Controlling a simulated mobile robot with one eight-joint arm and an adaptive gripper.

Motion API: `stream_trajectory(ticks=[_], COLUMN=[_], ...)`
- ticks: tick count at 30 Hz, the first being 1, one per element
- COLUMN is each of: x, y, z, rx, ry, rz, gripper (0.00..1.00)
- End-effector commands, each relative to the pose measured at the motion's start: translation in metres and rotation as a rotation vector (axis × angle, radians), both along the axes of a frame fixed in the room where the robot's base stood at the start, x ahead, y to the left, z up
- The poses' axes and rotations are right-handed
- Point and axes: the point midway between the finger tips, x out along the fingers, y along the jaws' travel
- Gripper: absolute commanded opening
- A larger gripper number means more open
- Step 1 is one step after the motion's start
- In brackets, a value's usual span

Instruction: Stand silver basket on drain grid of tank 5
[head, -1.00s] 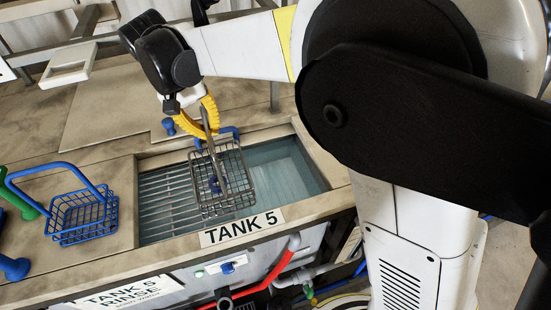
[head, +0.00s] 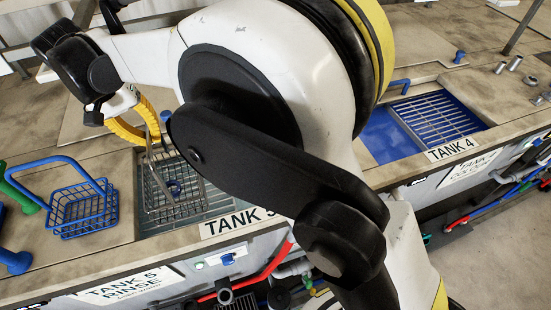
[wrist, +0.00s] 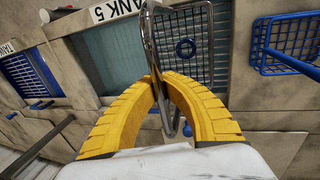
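The silver basket (head: 174,190) is a wire basket with a tall metal handle and a blue item inside. It hangs over the left part of tank 5, in front of the drain grid (head: 190,222), which it mostly hides. I cannot tell whether its bottom touches the grid. My gripper (head: 153,138) has yellow fingers closed around the basket's handle. In the wrist view, the fingertips (wrist: 160,78) meet at the handle, and the silver basket (wrist: 187,40) shows beyond them, beside the teal water of tank 5 (wrist: 112,50).
My arm covers the right part of tank 5.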

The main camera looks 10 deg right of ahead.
Motion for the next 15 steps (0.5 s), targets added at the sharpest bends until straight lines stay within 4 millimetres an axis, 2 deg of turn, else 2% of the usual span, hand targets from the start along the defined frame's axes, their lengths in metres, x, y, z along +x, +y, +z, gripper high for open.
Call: stream_trajectory(ticks=[10, 15], x=[-0.0002, 0.0000], y=[0.0018, 0.0013], z=[-0.0001, -0.0073], rx=[-0.001, -0.001], ry=[0.000, 0.000], rz=[-0.001, -0.001], gripper=[0.00, 0.00])
